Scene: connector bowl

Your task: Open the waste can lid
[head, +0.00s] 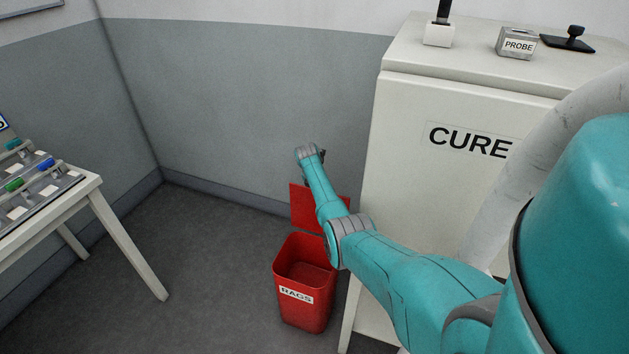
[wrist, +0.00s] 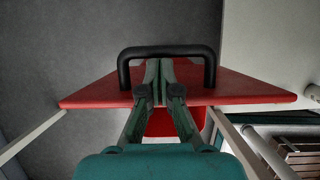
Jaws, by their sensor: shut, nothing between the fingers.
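The red waste can (head: 318,314), labelled RAGS, stands on the floor with its mouth uncovered. Its red lid (head: 303,208) is raised, tilted up at the back of the can, partly hidden by my arm. In the wrist view the lid (wrist: 90,95) spans the picture and carries a black handle (wrist: 124,72). My gripper (wrist: 159,66) is shut and empty, its fingertips within the handle's outline, just below its bar. Whether they touch the handle or lid is not clear.
A white CURE cabinet (head: 400,150) stands close to the right of the can, with a PROBE box (head: 517,43) on top. A white table (head: 92,184) with colored connectors is at the left. The floor (head: 200,260) between table and can is clear.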

